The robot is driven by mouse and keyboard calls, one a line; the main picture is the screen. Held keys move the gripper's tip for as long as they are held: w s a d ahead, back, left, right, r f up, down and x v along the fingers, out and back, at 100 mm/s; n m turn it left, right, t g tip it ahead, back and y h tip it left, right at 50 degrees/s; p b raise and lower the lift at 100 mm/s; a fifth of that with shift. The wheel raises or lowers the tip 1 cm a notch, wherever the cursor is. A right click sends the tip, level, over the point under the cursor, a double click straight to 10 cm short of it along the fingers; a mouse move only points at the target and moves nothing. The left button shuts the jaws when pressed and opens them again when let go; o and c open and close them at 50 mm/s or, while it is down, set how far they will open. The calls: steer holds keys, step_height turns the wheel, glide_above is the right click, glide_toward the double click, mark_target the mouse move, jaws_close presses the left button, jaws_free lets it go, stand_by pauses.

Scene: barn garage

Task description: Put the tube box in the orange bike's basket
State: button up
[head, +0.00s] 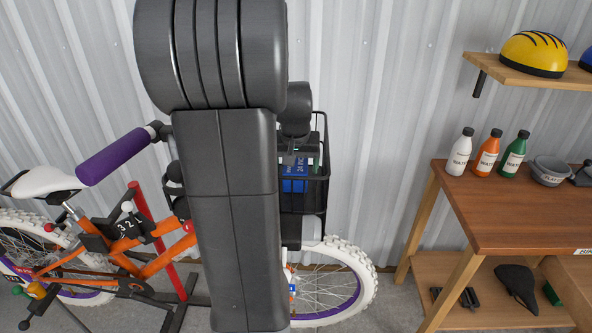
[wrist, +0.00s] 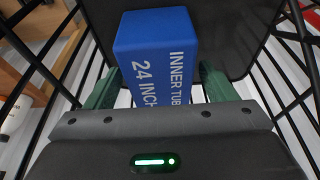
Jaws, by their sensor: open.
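The blue tube box (head: 294,183), marked "INNER TUBE 24 INCH", is inside the black wire basket (head: 322,186) of the orange bike (head: 152,266). In the wrist view the box (wrist: 150,42) lies between the two green fingers of my gripper (wrist: 160,86), with the basket's wires (wrist: 292,72) on both sides. The fingers are open, with a narrow gap visible beside the box. My gripper (head: 296,156) is down in the basket in the head view, partly hidden by my arm. Whether the box rests fully on the basket floor cannot be seen.
A wooden workbench (head: 512,207) stands at the right with white, orange and green bottles (head: 487,153) and a grey bowl (head: 551,171). A shelf above holds a yellow helmet (head: 534,54). A corrugated wall (head: 385,85) is close behind the bike. A purple handlebar grip (head: 112,156) sticks out left.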

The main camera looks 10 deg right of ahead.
steer(key=v, duration=1)
steer(key=shift+f, duration=0.1)
stand_by(1.0)
